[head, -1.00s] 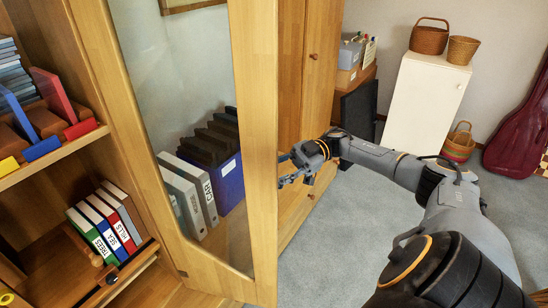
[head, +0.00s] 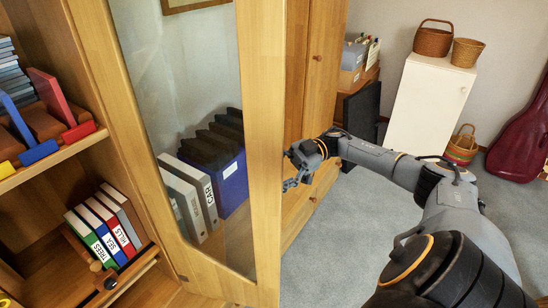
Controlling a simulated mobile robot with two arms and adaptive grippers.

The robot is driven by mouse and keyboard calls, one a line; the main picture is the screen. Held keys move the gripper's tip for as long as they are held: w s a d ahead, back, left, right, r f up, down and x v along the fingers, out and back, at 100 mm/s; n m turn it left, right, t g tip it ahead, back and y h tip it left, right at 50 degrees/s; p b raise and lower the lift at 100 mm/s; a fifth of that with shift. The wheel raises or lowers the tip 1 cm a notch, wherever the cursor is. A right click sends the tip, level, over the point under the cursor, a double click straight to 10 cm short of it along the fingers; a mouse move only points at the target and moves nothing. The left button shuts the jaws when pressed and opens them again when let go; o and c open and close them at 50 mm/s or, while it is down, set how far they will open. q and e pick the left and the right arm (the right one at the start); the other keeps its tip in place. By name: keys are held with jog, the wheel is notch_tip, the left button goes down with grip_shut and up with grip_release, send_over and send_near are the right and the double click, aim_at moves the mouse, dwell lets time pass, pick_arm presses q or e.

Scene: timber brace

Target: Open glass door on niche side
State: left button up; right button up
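The glass door (head: 262,150) has a wooden frame around a tall clear pane and fills the left-centre of the head view. Grey binders (head: 183,195) and a blue box file (head: 229,183) show through its pane. My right gripper (head: 288,174) is at the right, free edge of the door frame, at about mid-height. Its fingertips are partly hidden by the frame, so I cannot tell whether they touch it or how far apart they are. My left gripper is out of view.
Open wooden shelves with books (head: 103,229) are left of the door. A wooden cupboard (head: 317,75) stands behind my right gripper. A white cabinet (head: 430,105) with baskets and a red instrument case (head: 520,130) are further right. Grey carpet (head: 335,255) is free around my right arm.

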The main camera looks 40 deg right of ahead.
jog(key=shift+d+f, duration=0.15)
jog(key=s+d, duration=0.1)
jog(key=d, duration=0.6)
jog(key=shift+d, duration=0.25)
jog(key=shift+s+d, duration=0.1)
dwell(0.6)
